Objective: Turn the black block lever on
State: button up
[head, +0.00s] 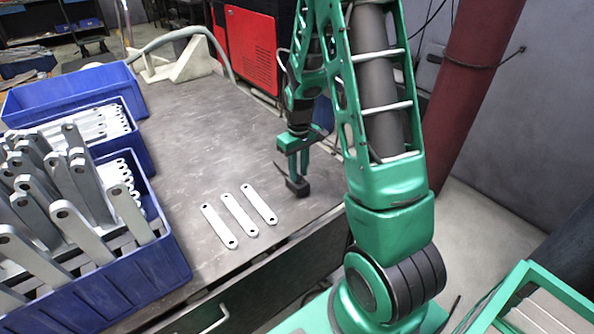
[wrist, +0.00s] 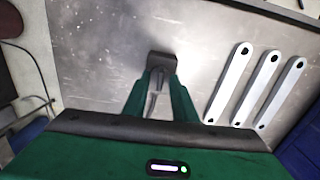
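A small black block (head: 297,186) sits on the grey worktop near its front right edge. In the wrist view the block (wrist: 161,61) lies just beyond my fingertips. A thin dark piece, which looks like its lever (wrist: 153,101), shows between my fingers, and a thin dark piece also sticks out up and left of the block in the head view. My green gripper (head: 298,172) points down, right over the block. Its two fingers (wrist: 160,84) stand apart with a gap between them. Whether they touch the block or lever cannot be told. The lever's exact position is partly hidden by the fingers.
Several flat galvanized brackets (head: 239,215) lie on the worktop (head: 200,140), left of the block in the head view. Blue bins (head: 150,262) full of brackets stand at the left. A red machine (head: 251,45) is behind. The worktop's middle is clear.

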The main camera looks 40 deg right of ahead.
grip_shut()
jog(key=shift+m, duration=0.4)
jog(key=shift+o, duration=1.1)
grip_release()
notch_tip(320, 180, up, 11)
